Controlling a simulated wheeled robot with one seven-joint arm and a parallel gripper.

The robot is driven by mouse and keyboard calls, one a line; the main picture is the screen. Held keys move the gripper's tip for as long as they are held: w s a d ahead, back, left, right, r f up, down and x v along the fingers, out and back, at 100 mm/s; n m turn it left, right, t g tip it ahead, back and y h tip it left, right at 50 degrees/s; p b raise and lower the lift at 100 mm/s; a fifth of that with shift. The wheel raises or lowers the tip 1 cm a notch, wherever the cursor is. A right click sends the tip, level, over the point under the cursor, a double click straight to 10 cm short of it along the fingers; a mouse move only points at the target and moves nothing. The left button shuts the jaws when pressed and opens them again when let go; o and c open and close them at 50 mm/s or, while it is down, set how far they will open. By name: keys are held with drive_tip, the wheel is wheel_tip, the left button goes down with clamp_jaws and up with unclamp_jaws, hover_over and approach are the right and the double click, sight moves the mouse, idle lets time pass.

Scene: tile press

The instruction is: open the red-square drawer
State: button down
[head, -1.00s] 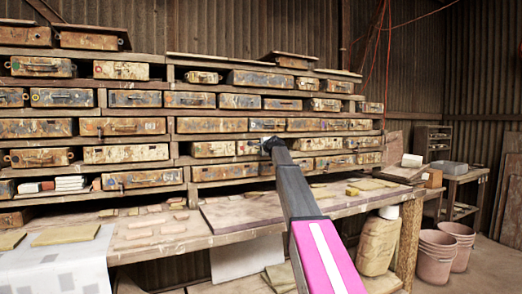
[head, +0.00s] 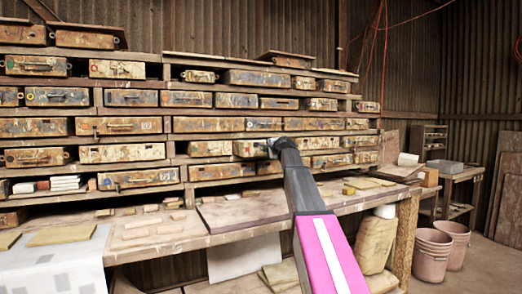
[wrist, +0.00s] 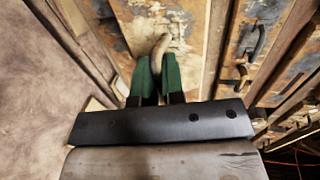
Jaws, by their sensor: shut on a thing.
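A worn wooden drawer (head: 248,149) in the lower middle of the rack sticks out a little past its neighbours in the head view. My gripper (head: 273,145) is at the right part of its front, my arm hiding some of it. In the wrist view, the green fingers of my gripper (wrist: 159,66) are shut on the drawer's pale curved handle (wrist: 163,45). The paint-stained drawer front (wrist: 198,30) is just beyond the fingers.
Similar drawers, such as a closed one (head: 212,149) at the left, fill the rack around it. A workbench (head: 225,232) with flat boards and tiles runs below. Pink buckets (head: 432,252) stand on the floor at the right.

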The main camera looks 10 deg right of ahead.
drive_tip(key=shift+f+v, duration=0.1)
drive_tip(key=shift+v, duration=0.5)
drive_tip(key=shift+f+v, duration=0.15)
drive_tip(key=shift+v, duration=0.5)
drive_tip(key=c, duration=1.3)
unclamp_jaws()
drive_tip(key=shift+o, duration=0.2)
drive_tip(key=v, duration=1)
drive_tip(key=shift+s, duration=0.3)
drive_tip(key=shift+d, duration=0.15)
